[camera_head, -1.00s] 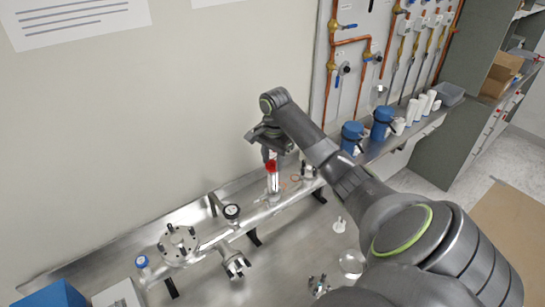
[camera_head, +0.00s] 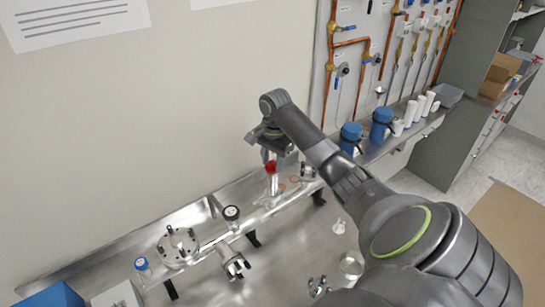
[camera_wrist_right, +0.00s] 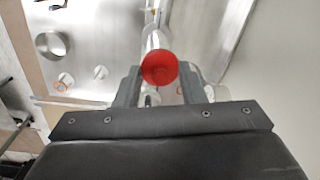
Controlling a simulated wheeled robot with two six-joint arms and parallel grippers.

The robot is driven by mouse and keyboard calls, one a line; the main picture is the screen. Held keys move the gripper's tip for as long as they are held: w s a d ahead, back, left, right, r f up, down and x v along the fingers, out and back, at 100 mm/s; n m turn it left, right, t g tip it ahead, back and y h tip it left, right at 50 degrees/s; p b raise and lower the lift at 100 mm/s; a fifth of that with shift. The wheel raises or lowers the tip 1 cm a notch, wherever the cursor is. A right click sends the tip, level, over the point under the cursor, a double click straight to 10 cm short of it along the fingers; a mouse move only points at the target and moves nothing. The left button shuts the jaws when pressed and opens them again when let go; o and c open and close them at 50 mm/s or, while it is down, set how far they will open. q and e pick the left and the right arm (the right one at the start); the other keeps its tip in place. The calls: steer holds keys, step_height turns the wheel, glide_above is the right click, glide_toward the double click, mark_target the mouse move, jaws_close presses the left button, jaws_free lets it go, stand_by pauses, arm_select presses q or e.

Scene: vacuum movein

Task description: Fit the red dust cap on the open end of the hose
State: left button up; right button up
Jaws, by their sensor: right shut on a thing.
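The red dust cap (camera_head: 271,167) is under my right gripper (camera_head: 269,157), above the metal pipework on the bench. In the right wrist view the cap (camera_wrist_right: 159,67) is a red disc between the fingertips, and the right gripper (camera_wrist_right: 160,80) is shut on it. A pale upright tube (camera_head: 273,186), seemingly the hose end, stands directly below the cap. It also shows just beyond the cap in the right wrist view (camera_wrist_right: 155,39). I cannot tell whether the cap sits around the end or only above it. My left gripper is not in view.
A round bolted flange (camera_head: 178,246), a dark-faced gauge (camera_head: 231,213) and a metal fitting (camera_head: 235,266) lie left along the pipework. A small white part (camera_head: 338,226) stands to the right. Blue canisters (camera_head: 382,121) line the back right. The wall is close behind.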

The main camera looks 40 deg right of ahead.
steer(key=shift+f, duration=0.5)
stand_by(0.5)
steer(key=o, duration=1.2)
steer(key=shift+r, duration=0.1)
